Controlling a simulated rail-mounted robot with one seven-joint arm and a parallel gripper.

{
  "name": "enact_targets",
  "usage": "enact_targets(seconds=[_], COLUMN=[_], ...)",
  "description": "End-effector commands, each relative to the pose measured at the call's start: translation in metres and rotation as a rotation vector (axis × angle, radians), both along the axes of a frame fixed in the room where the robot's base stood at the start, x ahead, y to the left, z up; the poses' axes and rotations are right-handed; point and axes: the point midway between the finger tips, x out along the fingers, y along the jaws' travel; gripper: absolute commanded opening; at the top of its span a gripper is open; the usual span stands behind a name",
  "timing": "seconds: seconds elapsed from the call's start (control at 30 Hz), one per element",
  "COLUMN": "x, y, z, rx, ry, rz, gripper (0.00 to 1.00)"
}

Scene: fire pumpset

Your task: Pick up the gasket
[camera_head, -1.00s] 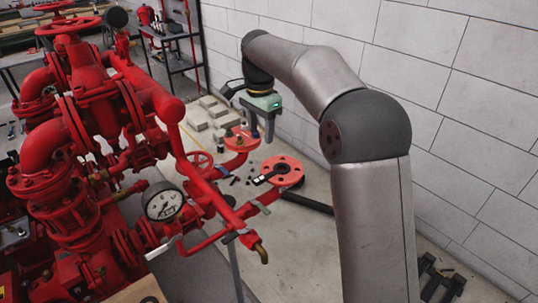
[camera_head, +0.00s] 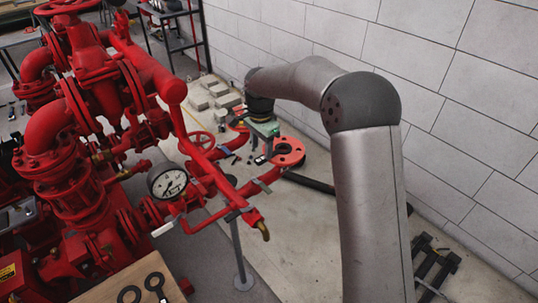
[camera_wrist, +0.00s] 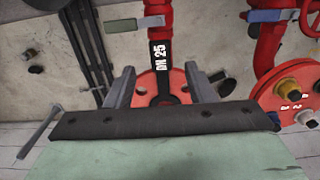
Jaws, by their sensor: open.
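The gasket (camera_wrist: 161,58) shows in the wrist view as a black strip marked "DN 25" that widens into a ring. It lies against a red flange (camera_wrist: 145,82), and its lower part is hidden behind my gripper body. My gripper (camera_wrist: 161,80) is open, with one finger on each side of the gasket and visible gaps to it. I cannot tell the height between fingertips and gasket. In the head view, my gripper (camera_head: 266,140) is close to the left side of the red flange (camera_head: 289,152); the gasket is hard to make out there.
Red pump piping with a pressure gauge (camera_head: 167,182) stands at the left. A red flange with bolts (camera_wrist: 292,92) is at the wrist view's right. Grey blocks (camera_head: 212,96) lie behind the gripper.

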Motion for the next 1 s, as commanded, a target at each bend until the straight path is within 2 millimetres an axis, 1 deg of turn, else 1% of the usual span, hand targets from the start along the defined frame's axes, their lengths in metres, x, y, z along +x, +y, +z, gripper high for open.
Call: enact_targets(seconds=[0.1,0.2,0.3,0.47,0.5,0.57,0.6,0.67,0.7,1.0], x=[0.001,0.001,0.001,0.001,0.001,0.001,0.001,0.001,0.001,0.002], y=[-0.001,-0.001,-0.001,-0.001,-0.001,-0.001,-0.001,-0.001,-0.001,-0.001], z=[-0.018,-0.028,-0.032,-0.033,-0.033,-0.033,-0.033,-0.033,-0.033,-0.031], rx=[0.0,0.0,0.002,0.001,0.001,0.001,0.001,0.001,0.001,0.0], ry=[0.005,0.004,0.001,0.001,0.001,0.001,0.001,0.001,0.001,0.0], rz=[0.001,0.0,0.0,0.0,0.0,0.0,0.0,0.001,0.001,0.001], gripper=[0.49,0.49,0.49,0.49,0.46,0.3,0.18,0.02,0.01,0.01])
